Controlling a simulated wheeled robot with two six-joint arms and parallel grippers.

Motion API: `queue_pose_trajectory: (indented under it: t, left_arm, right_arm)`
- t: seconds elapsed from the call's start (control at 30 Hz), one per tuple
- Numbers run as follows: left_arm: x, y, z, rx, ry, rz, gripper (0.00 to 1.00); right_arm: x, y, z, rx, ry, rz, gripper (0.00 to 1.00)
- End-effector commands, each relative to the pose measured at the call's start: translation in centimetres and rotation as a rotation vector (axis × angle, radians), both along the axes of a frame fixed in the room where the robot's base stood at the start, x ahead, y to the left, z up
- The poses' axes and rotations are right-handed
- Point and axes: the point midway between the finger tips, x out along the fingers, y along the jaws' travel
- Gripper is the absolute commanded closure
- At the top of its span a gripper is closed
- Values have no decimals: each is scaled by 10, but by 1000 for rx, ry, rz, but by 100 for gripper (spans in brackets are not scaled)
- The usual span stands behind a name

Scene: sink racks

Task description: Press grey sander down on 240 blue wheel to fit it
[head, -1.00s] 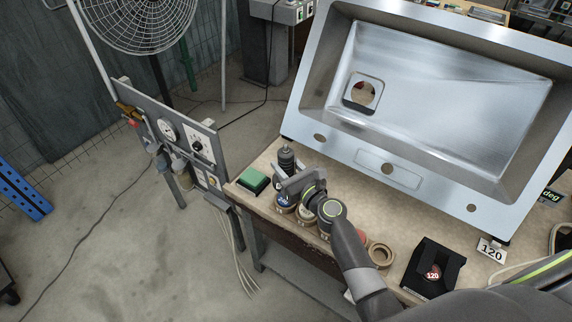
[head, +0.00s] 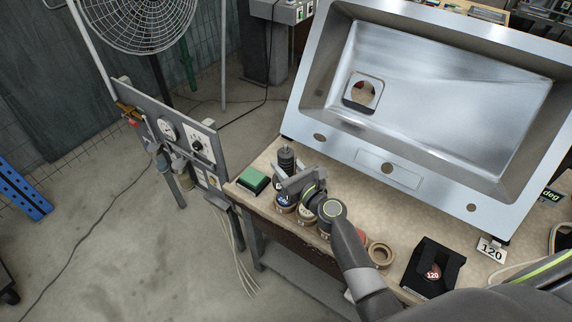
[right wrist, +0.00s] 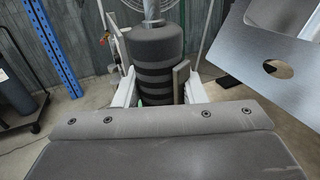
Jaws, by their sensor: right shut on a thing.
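The grey sander (head: 286,160), a dark ribbed cylinder with a thin tip on top, stands upright at the left part of the bench. My right gripper (head: 290,182) is shut on it. In the right wrist view the sander (right wrist: 158,65) stands between the two light fingers of the gripper (right wrist: 158,92). The blue-marked wheel (head: 283,201) is at the front edge, just below the sander in the picture. The gripper covers the sander's lower end, so I cannot tell whether it touches the wheel. My left gripper is not in view.
A green-topped block (head: 254,181) lies left of the sander. More round wheels and a tan ring (head: 381,254) line the front edge. A black holder with a red 120 disc (head: 433,272) is at right. The large steel sink (head: 420,178) stands close behind.

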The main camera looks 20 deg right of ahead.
Motion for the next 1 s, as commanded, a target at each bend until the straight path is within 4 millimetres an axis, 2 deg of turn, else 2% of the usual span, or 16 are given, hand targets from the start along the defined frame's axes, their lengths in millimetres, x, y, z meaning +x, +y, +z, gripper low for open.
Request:
queue_pose_trajectory:
  t: [1.0]
  left_arm:
    - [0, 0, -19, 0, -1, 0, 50]
  right_arm:
    - [1, 0, -18, 1, -4, 0, 99]
